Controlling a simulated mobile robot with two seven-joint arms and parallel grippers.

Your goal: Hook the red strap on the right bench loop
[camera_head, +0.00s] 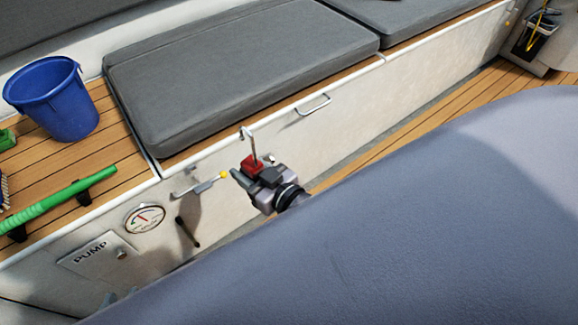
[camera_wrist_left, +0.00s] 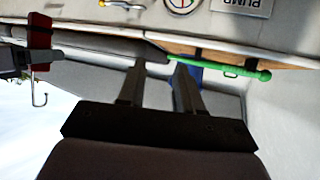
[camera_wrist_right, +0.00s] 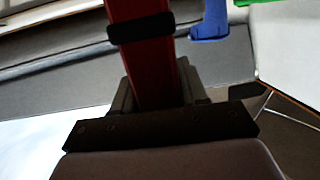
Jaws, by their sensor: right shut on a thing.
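The red strap (camera_head: 253,165) is in my right gripper (camera_head: 257,175), its metal hook (camera_head: 252,139) pointing up in front of the bench edge. The strap (camera_wrist_right: 142,60) fills the space between the fingers in the right wrist view, with a black band across it. The left wrist view also shows the strap (camera_wrist_left: 39,32) and its J-shaped hook (camera_wrist_left: 38,92). A metal loop (camera_head: 314,105) is on the bench front, to the right of the hook and apart from it. My left gripper (camera_wrist_left: 158,72) is open and empty; I cannot make it out in the head view.
Grey cushions (camera_head: 240,70) cover the bench. A blue bucket (camera_head: 55,100) and a green-handled tool (camera_head: 65,200) lie left. A yellow-tipped lever (camera_head: 207,185), a gauge (camera_head: 145,217) and a PUMP panel (camera_head: 100,256) are on the bench front. A large blue-grey shape covers the lower right.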

